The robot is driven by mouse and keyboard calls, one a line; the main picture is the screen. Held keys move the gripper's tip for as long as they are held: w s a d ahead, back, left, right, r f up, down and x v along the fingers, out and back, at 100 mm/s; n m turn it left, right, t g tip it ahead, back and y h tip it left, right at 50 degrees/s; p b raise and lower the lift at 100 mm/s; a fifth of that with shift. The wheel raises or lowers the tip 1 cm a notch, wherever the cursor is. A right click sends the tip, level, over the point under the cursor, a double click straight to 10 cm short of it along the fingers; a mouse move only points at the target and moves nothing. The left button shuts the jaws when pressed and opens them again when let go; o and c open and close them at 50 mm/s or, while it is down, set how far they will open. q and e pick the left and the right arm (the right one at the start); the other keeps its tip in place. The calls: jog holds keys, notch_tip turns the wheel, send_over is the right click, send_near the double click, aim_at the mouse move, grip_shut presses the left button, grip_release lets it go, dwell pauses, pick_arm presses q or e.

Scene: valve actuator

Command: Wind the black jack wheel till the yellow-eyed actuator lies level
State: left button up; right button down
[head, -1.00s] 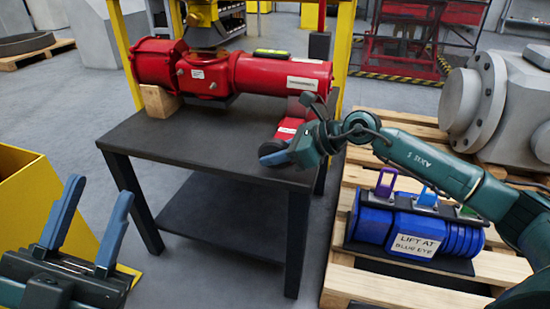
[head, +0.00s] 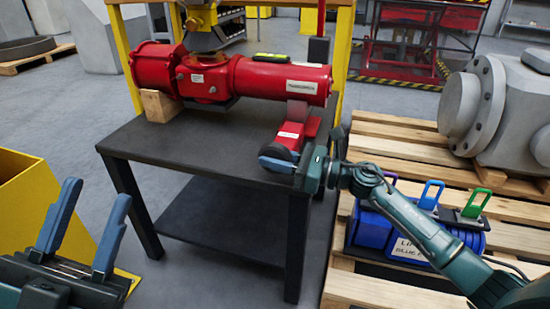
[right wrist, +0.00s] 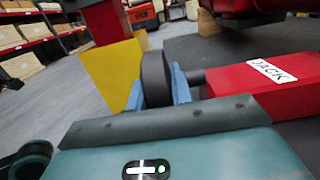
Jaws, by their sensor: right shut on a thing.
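The red actuator (head: 250,78) lies across the black table, its left part on a wooden block (head: 160,105) and its right end above the red jack (head: 291,132). In the head view its right end sits a little lower, but I cannot tell whether that is tilt or perspective. A black bar with a yellow-green top (head: 272,57) rests on it. My right gripper (head: 277,160) is shut on the black jack wheel (right wrist: 155,78), a blue finger on each side in the right wrist view. My left gripper (head: 97,195) is open and empty at the lower left.
The table's (head: 200,150) front left top is bare. A wooden pallet (head: 385,135) on the right carries a blue unit (head: 378,232) with coloured eyes and a grey flanged casting (head: 520,105). A yellow bin (head: 25,190) stands at the left.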

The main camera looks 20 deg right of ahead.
dwell(0.4)
jog(key=c, duration=1.2)
grip_release()
jog(key=shift+c, duration=0.2)
jog(key=shift+s+d, duration=0.1)
jog(key=shift+d, duration=0.1)
pick_arm(q)
jog(key=f+n+y+p, duration=0.1)
jog(key=n+y, duration=0.1)
jog(key=w+f+n+y+p, duration=0.1)
jog(key=f, duration=0.1)
jog(key=shift+d+n+y, duration=0.1)
jog(key=shift+n+y, duration=0.3)
pick_arm(e)
jog(key=v, duration=1.2)
jog(key=shift+s+d, duration=0.2)
jog(key=shift+d, duration=0.1)
pick_arm(q)
jog(key=shift+s+r+h, duration=0.15)
jog(key=shift+r+h, duration=0.05)
jog(key=shift+h, duration=0.1)
